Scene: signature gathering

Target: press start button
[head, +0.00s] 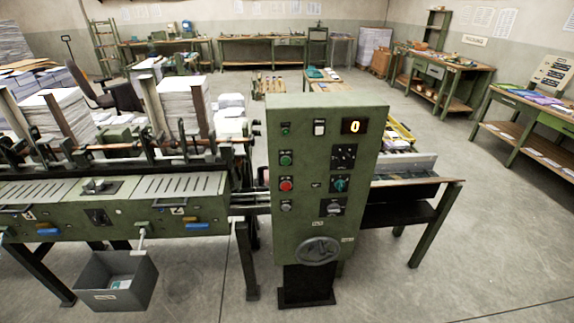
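A green control cabinet (300,220) stands upright in the middle of the head view, its front panel facing me. On its left column are a small green button or lamp (286,129) at the top, a larger green button (286,159) below it, a red button (286,185), and a grey button (285,207) lowest. I cannot read their labels, so which one is the start button is not certain from text. A display (354,127) at the upper right reads 0. Neither gripper is in view.
A gathering machine (180,190) with paper stacks (185,105) adjoins the cabinet on the left. A grey bin (120,285) hangs at its front. A delivery table (420,200) extends to the right. A black foot (307,285) supports the cabinet. Floor at the front right is clear.

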